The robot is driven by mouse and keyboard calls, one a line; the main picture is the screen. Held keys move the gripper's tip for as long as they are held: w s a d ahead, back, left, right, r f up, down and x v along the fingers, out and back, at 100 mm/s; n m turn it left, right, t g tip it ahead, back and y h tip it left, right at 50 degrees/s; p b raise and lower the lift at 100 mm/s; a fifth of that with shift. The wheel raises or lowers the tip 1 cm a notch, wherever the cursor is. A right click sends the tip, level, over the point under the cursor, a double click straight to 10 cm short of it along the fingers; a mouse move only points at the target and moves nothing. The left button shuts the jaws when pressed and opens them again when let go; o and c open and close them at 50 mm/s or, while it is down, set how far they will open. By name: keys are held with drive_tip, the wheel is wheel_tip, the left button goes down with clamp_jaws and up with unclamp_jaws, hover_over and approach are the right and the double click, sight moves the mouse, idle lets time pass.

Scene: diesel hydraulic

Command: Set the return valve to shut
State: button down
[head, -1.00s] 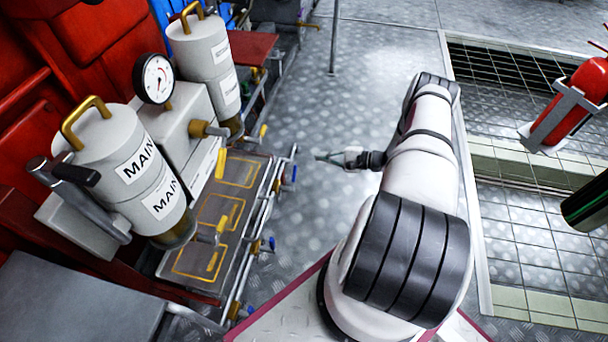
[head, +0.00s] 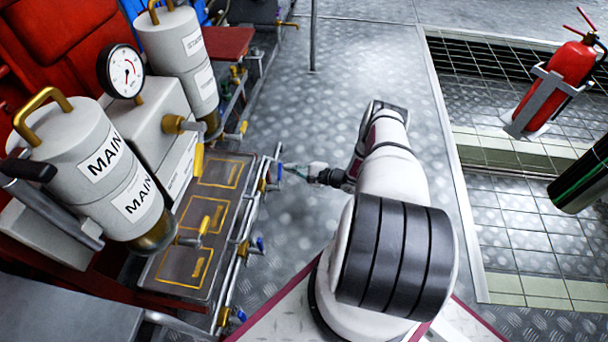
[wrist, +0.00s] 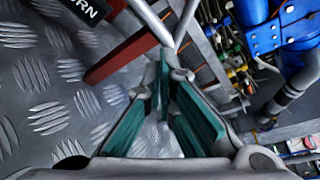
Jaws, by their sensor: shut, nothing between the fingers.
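My gripper (head: 292,171) is shut and empty, its green fingers pointing left toward the pipe rail (head: 250,215) along the machine's edge. The red bar lies just left of the fingertips and may be the return valve's lever; I cannot be sure.
Large grey cylinders marked MAIN (head: 115,175), a gauge (head: 121,72) and a tray with yellow outlines (head: 205,215) stand at left. Another blue handle (head: 260,244) is on the rail. A fire extinguisher (head: 560,75) is at right. The metal floor (head: 300,110) beyond my arm is clear.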

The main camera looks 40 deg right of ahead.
drive_tip(key=shift+s+a+r, duration=1.05)
drive_tip(key=shift+a+r, duration=0.2)
drive_tip(key=shift+a, duration=0.05)
